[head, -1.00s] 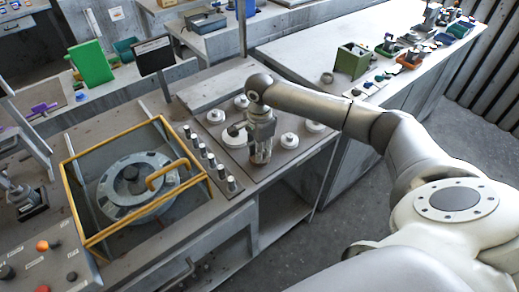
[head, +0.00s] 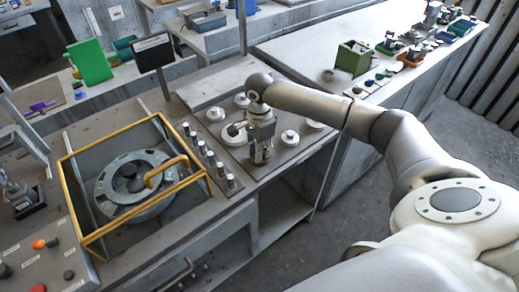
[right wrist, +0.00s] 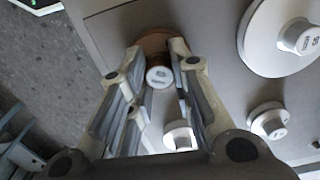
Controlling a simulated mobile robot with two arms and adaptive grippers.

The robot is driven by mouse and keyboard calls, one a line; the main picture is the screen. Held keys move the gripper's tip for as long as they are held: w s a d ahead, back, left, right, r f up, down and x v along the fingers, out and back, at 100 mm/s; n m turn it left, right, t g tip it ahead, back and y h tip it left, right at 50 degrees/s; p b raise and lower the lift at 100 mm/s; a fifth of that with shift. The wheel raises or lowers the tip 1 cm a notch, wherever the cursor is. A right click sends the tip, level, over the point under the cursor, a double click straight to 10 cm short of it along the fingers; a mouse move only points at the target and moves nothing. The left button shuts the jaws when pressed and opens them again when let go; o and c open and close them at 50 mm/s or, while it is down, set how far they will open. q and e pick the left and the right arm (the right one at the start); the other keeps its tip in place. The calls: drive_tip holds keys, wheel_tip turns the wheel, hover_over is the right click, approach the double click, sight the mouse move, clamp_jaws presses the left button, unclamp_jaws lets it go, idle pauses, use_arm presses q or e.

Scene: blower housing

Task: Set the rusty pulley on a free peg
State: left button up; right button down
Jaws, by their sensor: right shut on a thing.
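The rusty pulley (right wrist: 155,38) shows in the right wrist view as a brown disc, partly hidden behind the fingers, with a pale labelled hub (right wrist: 159,77) facing the camera. My right gripper (right wrist: 158,72) is shut on it, with one finger on each side of the hub. In the head view my right gripper (head: 261,157) points down over the front of the pulley board (head: 282,158). I cannot tell whether the pulley touches the board. Several upright pegs (head: 211,159) stand in a row left of the board. My left gripper is not in view.
Pale pulleys lie on the board, including a large one (right wrist: 270,38) and smaller ones (right wrist: 268,122). Left of the pegs is the blower housing (head: 107,204) inside a yellow frame (head: 117,226). A green box (head: 353,57) stands on the back bench.

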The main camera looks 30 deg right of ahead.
drive_tip(key=c, duration=1.2)
unclamp_jaws()
drive_tip(key=shift+c, duration=0.2)
drive_tip(key=shift+r, duration=0.1)
drive_tip(key=shift+r+p, duration=2.05)
drive_tip(key=shift+r, duration=1.7)
drive_tip(key=shift+s+f, duration=0.15)
